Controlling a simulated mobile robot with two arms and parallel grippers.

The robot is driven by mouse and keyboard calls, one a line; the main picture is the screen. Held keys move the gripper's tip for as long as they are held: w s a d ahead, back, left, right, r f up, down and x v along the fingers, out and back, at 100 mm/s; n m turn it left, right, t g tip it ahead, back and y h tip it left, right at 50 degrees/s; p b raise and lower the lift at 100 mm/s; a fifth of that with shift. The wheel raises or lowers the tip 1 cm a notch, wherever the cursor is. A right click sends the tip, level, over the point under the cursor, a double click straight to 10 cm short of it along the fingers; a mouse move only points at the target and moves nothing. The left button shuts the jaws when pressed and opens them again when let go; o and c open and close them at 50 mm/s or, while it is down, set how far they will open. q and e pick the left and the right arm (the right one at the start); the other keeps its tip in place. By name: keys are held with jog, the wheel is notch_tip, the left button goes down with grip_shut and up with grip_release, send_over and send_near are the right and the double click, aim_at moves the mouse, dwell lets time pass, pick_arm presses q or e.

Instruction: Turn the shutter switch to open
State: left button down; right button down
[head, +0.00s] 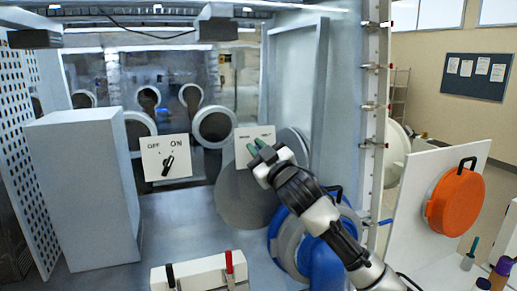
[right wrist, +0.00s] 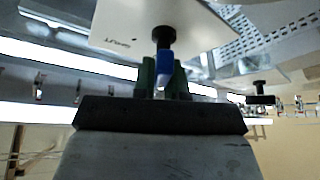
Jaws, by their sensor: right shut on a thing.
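A white switch plate (head: 242,140) with two small labels stands at the back of the glovebox in the head view. The labels are too small to read surely. My right gripper (head: 254,149) reaches in from the lower right and covers the plate's lower right part. In the right wrist view, the plate (right wrist: 205,28) carries a black knob (right wrist: 164,40) with a blue end (right wrist: 165,64). The green fingers of the gripper (right wrist: 163,75) are shut on the knob, one on each side. The knob's pointing direction is hidden in the head view. My left gripper is not in view.
An OFF/ON plate (head: 152,160) with a black knob stands left of it. A grey box (head: 85,190) stands at the left. A white block with black and red levers (head: 230,263) is in front. A blue ring port (head: 285,245) lies below my right arm.

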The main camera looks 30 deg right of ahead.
jog(key=shift+a+n+y, duration=0.1)
jog(key=shift+n+y, duration=0.3)
jog(key=shift+n, duration=0.4)
jog(key=shift+f, duration=0.1)
jog(key=c, duration=1.2)
grip_release()
jog(key=shift+o, duration=0.2)
jog(key=b+v, duration=0.7)
jog(key=v, duration=0.3)
jog(key=shift+s, duration=0.5)
